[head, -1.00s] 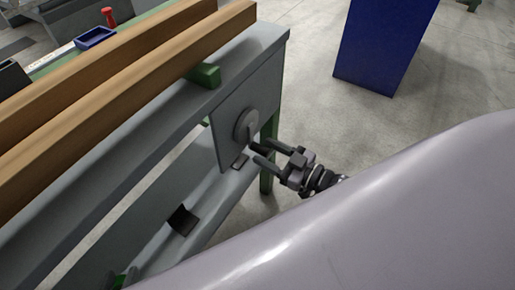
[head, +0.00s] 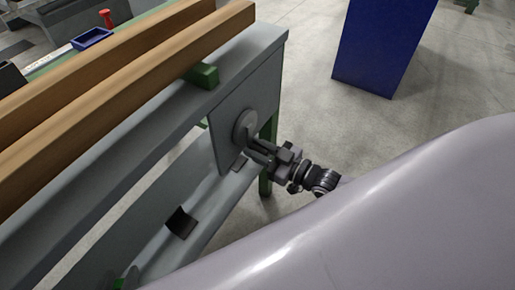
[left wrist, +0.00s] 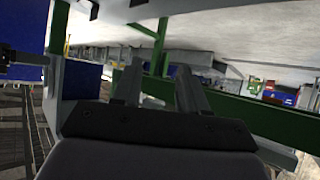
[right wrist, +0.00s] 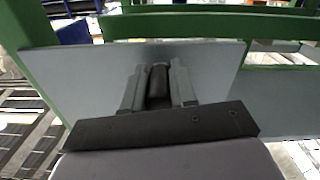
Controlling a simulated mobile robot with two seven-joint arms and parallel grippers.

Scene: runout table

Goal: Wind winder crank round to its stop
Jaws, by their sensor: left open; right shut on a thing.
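The winder crank has a round grey hub (head: 245,124) on a grey plate (head: 222,130) at the end of the runout table (head: 262,62). My right gripper (head: 256,146) is at the crank, just below the hub. In the right wrist view its fingers (right wrist: 158,85) are shut on the black crank handle (right wrist: 159,92), with the grey plate behind. In the head view the fingers largely hide the handle and the crank arm. My left gripper (left wrist: 157,78) shows only in its own wrist view, open with nothing between its fingers.
Long wooden beams (head: 130,88) lie on the table, beside a green block (head: 203,75). A blue cabinet (head: 382,45) stands at the back right. The floor between it and the table is clear. A blue tray (head: 93,39) and a red object (head: 106,17) are at the upper left.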

